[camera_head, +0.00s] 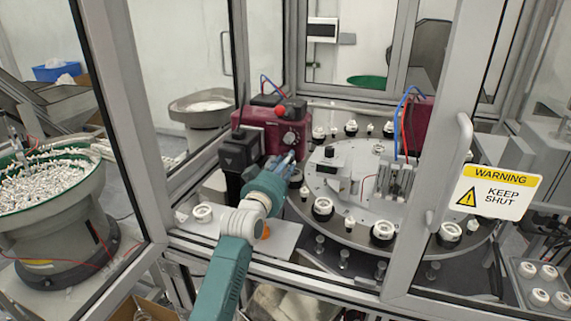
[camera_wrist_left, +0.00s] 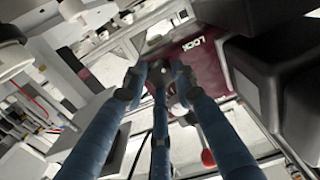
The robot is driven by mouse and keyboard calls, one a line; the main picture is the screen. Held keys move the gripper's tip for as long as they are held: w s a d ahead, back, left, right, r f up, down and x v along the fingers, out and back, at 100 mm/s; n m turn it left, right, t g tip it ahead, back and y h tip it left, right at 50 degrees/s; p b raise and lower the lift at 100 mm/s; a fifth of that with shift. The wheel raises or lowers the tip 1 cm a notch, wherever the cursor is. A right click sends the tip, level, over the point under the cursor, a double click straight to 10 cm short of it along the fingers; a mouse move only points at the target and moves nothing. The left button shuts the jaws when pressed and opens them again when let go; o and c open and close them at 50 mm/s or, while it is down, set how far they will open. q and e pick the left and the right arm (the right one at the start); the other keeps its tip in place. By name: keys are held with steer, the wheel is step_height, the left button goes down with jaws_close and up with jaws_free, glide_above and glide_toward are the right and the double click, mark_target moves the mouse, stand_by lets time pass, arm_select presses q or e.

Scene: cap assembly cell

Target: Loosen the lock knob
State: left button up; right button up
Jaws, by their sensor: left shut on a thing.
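The lock knob (camera_head: 290,138) is a small round grey knob on the front of a maroon box (camera_head: 262,122) at the left of the cell. My left gripper (camera_head: 290,156) reaches in from below and is at the front of this box. In the left wrist view the blue fingers of my left gripper (camera_wrist_left: 158,82) come together in front of the maroon face, close to the LOCK lettering (camera_wrist_left: 190,46). They are shut on the knob, which the fingertips mostly hide. How far it is turned cannot be told. My right gripper is not in view.
A black block (camera_head: 238,152) stands close left of the gripper. A red ball (camera_head: 280,111) sits above the knob. A round indexing table (camera_head: 345,215) with several caps lies to the right. Door frame posts (camera_head: 258,50) and a warning sign (camera_head: 497,191) surround the opening.

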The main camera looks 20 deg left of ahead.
arm_select(q)
steer(key=shift+f+n, duration=0.3)
steer(key=o, duration=0.9)
steer(key=shift+o, duration=1.3)
steer(key=shift+r, duration=0.15)
steer(key=s, duration=1.2)
steer(key=shift+a, duration=0.25)
